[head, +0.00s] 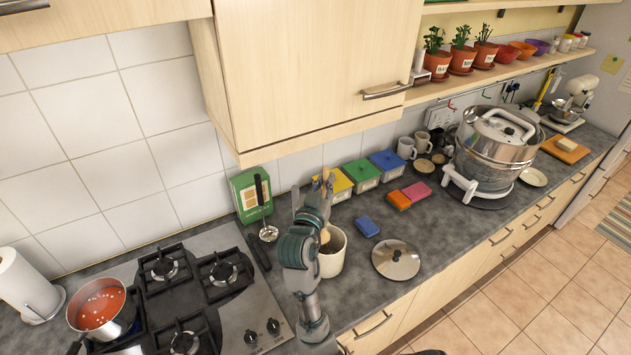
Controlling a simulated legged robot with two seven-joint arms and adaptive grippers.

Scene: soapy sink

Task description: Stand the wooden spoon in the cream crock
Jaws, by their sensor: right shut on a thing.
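The cream crock (332,262) stands upright on the grey counter right of the hob, partly hidden behind my right arm. My right gripper (318,192) is above the crock's left side, shut on the wooden spoon (325,236). A tan part of the spoon shows at the crock's mouth, and another tan bit shows up by the fingers. The arm hides most of the spoon, so I cannot tell how far it reaches into the crock. My left gripper is not in view.
A hob (190,290) with a pot of red sauce (100,305) lies left. A ladle (265,215) and green box (250,195) stand behind. A blue sponge (367,226) and round lid (396,260) lie right. The cabinet (310,70) overhangs the back.

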